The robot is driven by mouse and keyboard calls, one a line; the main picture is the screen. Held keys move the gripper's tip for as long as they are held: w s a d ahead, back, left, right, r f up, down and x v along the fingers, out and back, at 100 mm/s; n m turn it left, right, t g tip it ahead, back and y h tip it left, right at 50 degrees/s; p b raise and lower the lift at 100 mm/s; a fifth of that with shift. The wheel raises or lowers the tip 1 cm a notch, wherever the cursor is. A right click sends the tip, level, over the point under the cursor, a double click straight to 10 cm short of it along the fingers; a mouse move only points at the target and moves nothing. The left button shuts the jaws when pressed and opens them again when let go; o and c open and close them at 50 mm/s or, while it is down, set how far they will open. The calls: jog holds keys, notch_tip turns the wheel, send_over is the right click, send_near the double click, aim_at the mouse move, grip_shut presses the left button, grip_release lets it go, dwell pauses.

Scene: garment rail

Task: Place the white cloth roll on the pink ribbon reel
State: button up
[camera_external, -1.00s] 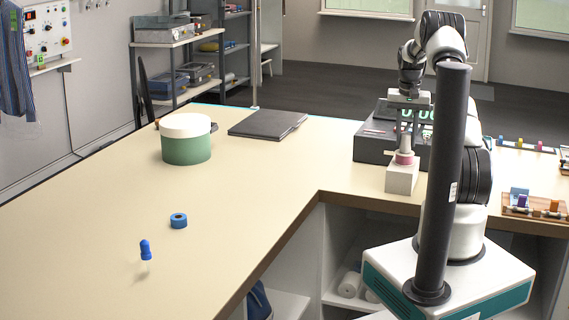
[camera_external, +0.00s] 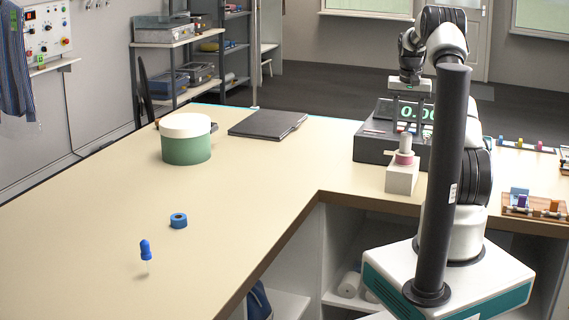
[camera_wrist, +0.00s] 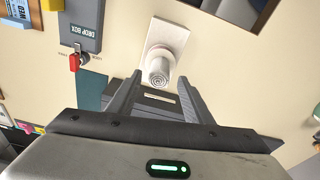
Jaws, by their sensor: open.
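The white cloth roll (camera_external: 405,143) stands upright on the pink ribbon reel (camera_external: 404,159). The reel rests on a white block (camera_external: 402,180) near the inner edge of the counter. My gripper (camera_external: 408,127) is open and empty above the roll, fingers pointing down. In the wrist view the roll (camera_wrist: 159,72) shows end-on near the fingertips of my gripper (camera_wrist: 158,84), with the white block (camera_wrist: 170,33) behind it.
A scale with a lit display (camera_external: 372,145) stands close behind the block. A dark folder (camera_external: 268,123), a green tub with a white lid (camera_external: 186,140), a blue ring (camera_external: 179,221) and a blue-topped object (camera_external: 146,250) are on the counter. The left counter has much free room.

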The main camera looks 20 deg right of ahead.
aim_at(405, 145)
notch_tip(405, 145, up, 8)
jog(key=shift+s+a, duration=0.3)
jog(key=shift+s, duration=0.1)
